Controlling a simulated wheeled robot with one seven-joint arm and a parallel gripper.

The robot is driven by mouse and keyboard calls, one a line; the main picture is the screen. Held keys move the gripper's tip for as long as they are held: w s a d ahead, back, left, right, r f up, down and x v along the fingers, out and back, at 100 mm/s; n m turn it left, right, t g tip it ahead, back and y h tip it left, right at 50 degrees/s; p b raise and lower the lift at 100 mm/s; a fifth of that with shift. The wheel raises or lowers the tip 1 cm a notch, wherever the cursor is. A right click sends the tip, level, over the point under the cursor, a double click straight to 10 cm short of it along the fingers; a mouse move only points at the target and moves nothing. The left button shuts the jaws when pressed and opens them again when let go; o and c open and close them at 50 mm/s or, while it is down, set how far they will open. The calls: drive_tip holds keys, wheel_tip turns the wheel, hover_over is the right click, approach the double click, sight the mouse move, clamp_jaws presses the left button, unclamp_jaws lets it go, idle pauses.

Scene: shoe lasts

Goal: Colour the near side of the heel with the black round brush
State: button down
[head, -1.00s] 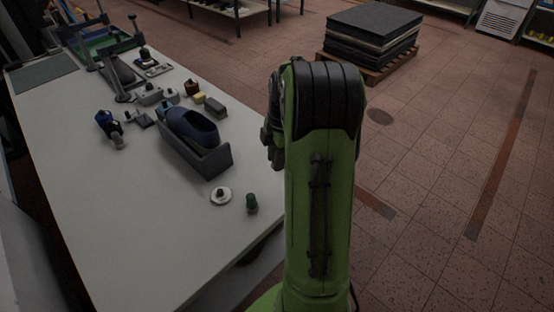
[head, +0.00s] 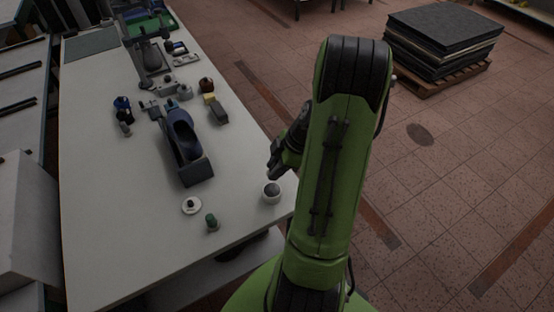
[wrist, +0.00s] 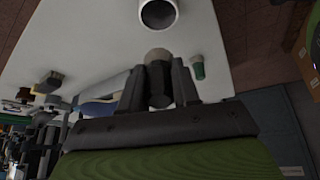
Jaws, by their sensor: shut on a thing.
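The dark blue shoe (head: 183,132) lies in a dark grey holder (head: 196,174) on the white table. The shoe's side towards my arm is partly shaded. My gripper (head: 273,174) is to the right of the shoe, near the table's right edge, beside a white cup (head: 271,197). In the wrist view my gripper (wrist: 158,82) is shut on a small round-ended thing (wrist: 158,57), apparently the round brush.
The table's front is clear. Stacked sheets (head: 440,40) stand on the floor.

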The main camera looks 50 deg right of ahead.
drive_tip(key=shift+w+a+f, duration=0.1)
drive_tip(key=shift+a+f, duration=0.15)
drive_tip(key=shift+f, duration=0.15)
drive_tip(key=shift+d+f+b, duration=0.1)
drive_tip(key=shift+f+b, duration=1.85)
drive_tip(key=shift+f, duration=0.7)
drive_tip(key=shift+f+b, duration=0.65)
drive_tip(key=shift+b, duration=0.25)
drive_tip(key=shift+r, duration=0.1)
drive_tip(key=shift+r+p, duration=2.25)
drive_tip(key=shift+r, duration=1.3)
drive_tip(key=shift+f, duration=0.1)
